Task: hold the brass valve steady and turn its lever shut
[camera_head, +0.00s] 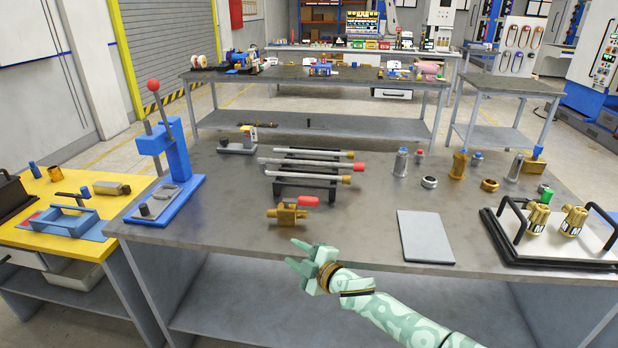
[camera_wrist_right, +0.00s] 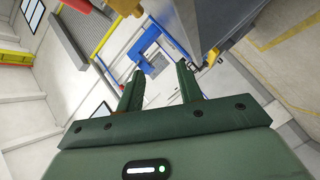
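The brass valve (camera_head: 286,213) sits on the grey workbench near its front edge, with a red lever (camera_head: 309,201) pointing right. My right gripper (camera_head: 291,253) is in front of the bench edge, nearer to me than the valve and apart from it. Its two fingers are spread and point left in the head view. In the right wrist view the gripper (camera_wrist_right: 160,68) is open with nothing between its fingers. A brass-coloured part (camera_wrist_right: 126,6) is cut off at the top of that view, probably the valve. My left gripper is not in view.
Behind the valve is a rack of metal rods (camera_head: 310,168). A grey plate (camera_head: 425,238) lies to the right, then a tray (camera_head: 505,242) with brass parts. A blue press (camera_head: 168,160) stands left. Bare bench lies around the valve.

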